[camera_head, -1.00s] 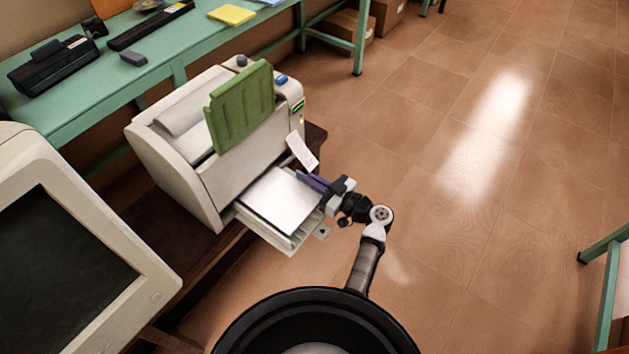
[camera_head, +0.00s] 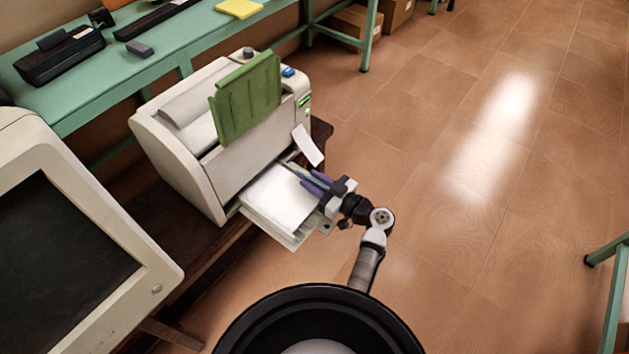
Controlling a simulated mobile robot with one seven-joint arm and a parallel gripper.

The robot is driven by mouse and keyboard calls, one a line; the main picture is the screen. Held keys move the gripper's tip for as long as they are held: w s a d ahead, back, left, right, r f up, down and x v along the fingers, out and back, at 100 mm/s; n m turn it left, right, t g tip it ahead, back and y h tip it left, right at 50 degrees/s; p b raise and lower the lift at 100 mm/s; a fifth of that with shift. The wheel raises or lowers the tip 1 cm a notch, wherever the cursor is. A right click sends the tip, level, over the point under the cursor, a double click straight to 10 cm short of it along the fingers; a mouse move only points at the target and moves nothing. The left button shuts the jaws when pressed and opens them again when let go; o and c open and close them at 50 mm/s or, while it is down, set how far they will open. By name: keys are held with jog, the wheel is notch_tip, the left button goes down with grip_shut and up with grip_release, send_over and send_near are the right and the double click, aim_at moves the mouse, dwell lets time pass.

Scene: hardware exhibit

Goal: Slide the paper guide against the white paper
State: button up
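The white paper (camera_head: 278,198) lies in the pulled-out tray (camera_head: 268,228) at the front of the beige printer (camera_head: 222,170). My gripper (camera_head: 308,181) reaches in from the right, with its purple fingers over the right side of the tray, beside the paper's right edge. A small teal-grey piece (camera_head: 295,171) shows at the fingertips; it may be the paper guide, but it is too small to be sure. The picture does not show whether the fingers are shut on it or touching it.
A white tag (camera_head: 308,146) hangs at the printer's right front. A green flap (camera_head: 246,98) stands up on top. A monitor (camera_head: 75,235) is at the left and a green table (camera_head: 170,45) behind. Open floor lies to the right.

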jog(key=shift+d, duration=0.1)
jog(key=b+v, duration=0.3)
jog(key=v, duration=1)
jog(key=shift+s+d, duration=0.25)
jog(key=shift+s, duration=0.05)
